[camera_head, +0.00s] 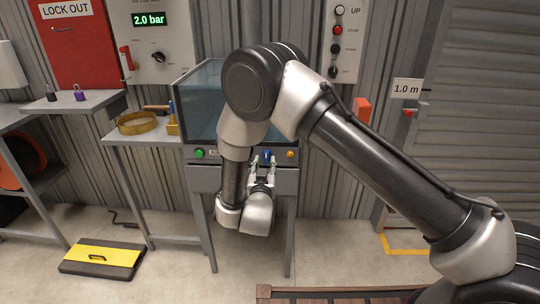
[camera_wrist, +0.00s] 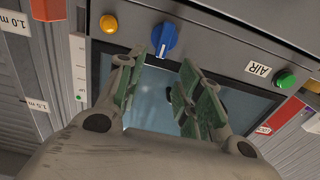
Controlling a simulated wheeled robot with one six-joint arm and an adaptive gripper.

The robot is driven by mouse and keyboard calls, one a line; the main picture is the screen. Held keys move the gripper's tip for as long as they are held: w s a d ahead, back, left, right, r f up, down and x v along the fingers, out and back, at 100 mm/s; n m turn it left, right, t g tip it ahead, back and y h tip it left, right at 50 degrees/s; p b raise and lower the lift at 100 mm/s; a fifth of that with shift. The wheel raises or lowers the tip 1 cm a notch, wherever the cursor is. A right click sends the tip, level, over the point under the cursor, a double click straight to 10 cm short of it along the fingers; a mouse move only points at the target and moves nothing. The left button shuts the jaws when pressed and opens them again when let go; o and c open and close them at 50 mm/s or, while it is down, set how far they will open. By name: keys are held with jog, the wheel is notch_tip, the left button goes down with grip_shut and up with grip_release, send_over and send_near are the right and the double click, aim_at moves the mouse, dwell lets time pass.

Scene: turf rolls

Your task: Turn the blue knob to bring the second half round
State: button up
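In the head view my gripper (camera_head: 262,163) is just in front of the knob. Whether a finger touches the knob I cannot tell. The glass-sided box (camera_head: 203,95) above the panel is partly hidden by my arm.
On the panel, an orange button (camera_wrist: 108,24) and a green button (camera_wrist: 285,80) flank the knob, with an AIR label (camera_wrist: 258,69). A side table (camera_head: 155,138) holds a brass ring (camera_head: 137,123). A yellow-topped case (camera_head: 100,257) lies on the floor. Floor in front is mostly clear.

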aim_at(266, 153)
jog(key=w, duration=0.7)
jog(key=shift+w+d, duration=0.1)
jog(key=shift+w, duration=0.2)
grip_shut()
